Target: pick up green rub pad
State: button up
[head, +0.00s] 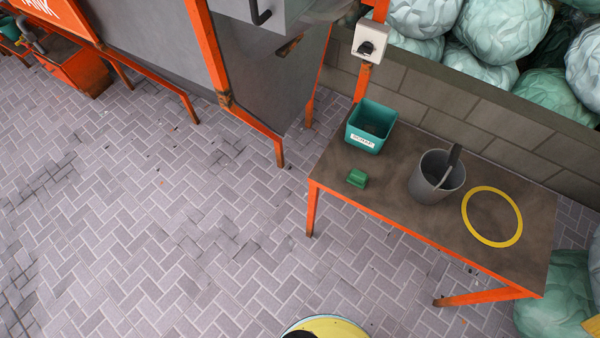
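A small green block, which looks like the green rub pad (357,178), lies on the dark top of an orange-legged table (400,215). It is near the table's left end, in front of a teal bin (366,137) with a white label and apart from it. A grey bucket (424,188) with a dark handle or tool sticking up stands to its right. My gripper is not in view.
A yellow ring (464,213) lies flat on the table's right part. A grey tank on an orange frame (224,98) stands behind left. Bagged bales (503,27) sit behind a low block wall (475,110). The brick floor (180,220) at left is clear.

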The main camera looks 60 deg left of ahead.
aim_at(359, 179)
jog(key=u, duration=1.85)
jog(key=z, duration=1.45)
jog(key=u, duration=1.45)
jog(key=i+l+z, duration=0.45)
jog(key=z, duration=0.15)
jog(key=i, duration=0.05)
